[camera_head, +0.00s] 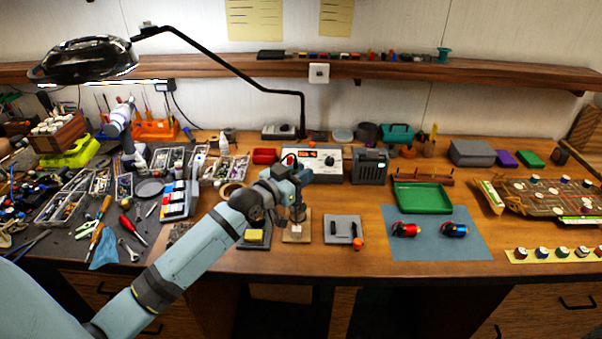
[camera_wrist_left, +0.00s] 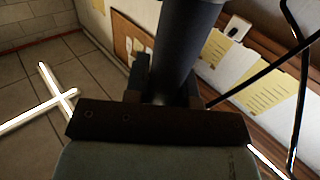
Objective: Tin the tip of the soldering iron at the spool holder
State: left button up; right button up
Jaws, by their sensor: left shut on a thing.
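My left gripper (camera_head: 297,207) is over the front middle of the workbench, seen from behind and partly hidden by its own wrist. In the left wrist view it is shut (camera_wrist_left: 163,95) around a thick dark cylinder (camera_wrist_left: 187,45), which looks like the soldering iron's handle. The iron's tip cannot be made out. Just below the gripper in the head view is a small wooden base with a pale block (camera_head: 296,231), which may be the spool holder; the gripper partly covers it. Whether the iron touches it cannot be told. My right gripper is not in view.
A yellow sponge in a dark tray (camera_head: 254,237) lies left of the wooden base, and a grey plate (camera_head: 343,229) lies right of it. A white soldering station (camera_head: 325,163) stands behind. A blue mat (camera_head: 440,242) with two motors lies farther right. Tools crowd the left.

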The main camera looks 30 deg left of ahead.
pick_arm(q)
jog(key=shift+f, duration=0.2)
dwell(0.5)
jog(key=shift+f+b, duration=0.3)
jog(key=shift+f, duration=0.1)
dwell(0.5)
jog(key=shift+p, duration=0.4)
dwell(3.1)
notch_tip(320, 180, up, 6)
jog(key=p, duration=0.5)
jog(key=shift+p, duration=0.4)
dwell(1.5)
